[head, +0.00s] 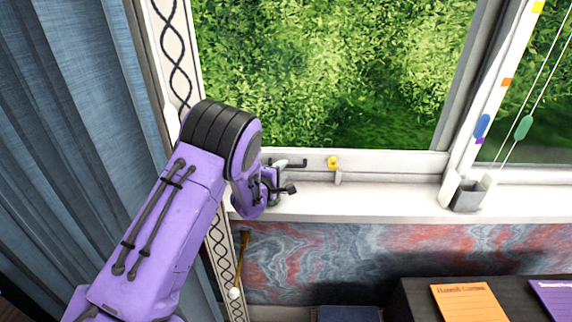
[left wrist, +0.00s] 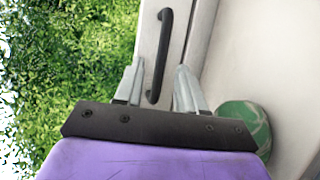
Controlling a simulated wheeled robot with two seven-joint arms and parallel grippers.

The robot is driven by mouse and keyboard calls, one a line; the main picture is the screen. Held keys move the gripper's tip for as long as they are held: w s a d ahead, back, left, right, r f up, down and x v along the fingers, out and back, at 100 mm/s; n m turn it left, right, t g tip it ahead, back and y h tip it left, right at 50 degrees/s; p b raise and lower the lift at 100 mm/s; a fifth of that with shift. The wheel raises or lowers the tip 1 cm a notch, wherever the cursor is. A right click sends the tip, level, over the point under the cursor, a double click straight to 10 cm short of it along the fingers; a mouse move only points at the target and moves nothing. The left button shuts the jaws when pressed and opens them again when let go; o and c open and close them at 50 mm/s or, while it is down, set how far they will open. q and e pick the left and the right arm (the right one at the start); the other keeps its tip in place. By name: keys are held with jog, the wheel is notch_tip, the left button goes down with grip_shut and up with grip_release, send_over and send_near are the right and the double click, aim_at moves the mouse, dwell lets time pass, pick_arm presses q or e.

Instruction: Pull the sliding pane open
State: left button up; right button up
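The sliding pane (head: 335,75) is a large window pane in a white frame with green foliage behind it. A black bar handle (head: 297,163) is on its lower rail, partly hidden by my left gripper (head: 284,181). In the left wrist view the handle (left wrist: 166,45) stands out from the white rail (left wrist: 150,35). My left gripper (left wrist: 158,68) is open, its two grey fingers apart. The handle's near end shows between the fingers, and the rest extends beyond the tips. I cannot tell whether either finger touches it. My right gripper is not in view.
A yellow piece (head: 333,162) sits on the rail right of the handle. A round green thing (left wrist: 245,125) is beside the gripper. Blue curtains (head: 60,120) hang left; an orange booklet (head: 465,303) lies lower right.

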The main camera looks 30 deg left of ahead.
pick_arm(q)
jog(key=x, duration=0.3)
jog(key=shift+w+f, duration=0.15)
jog(key=shift+w, duration=0.1)
jog(key=shift+s, duration=0.1)
grip_shut()
jog(key=shift+d, duration=0.1)
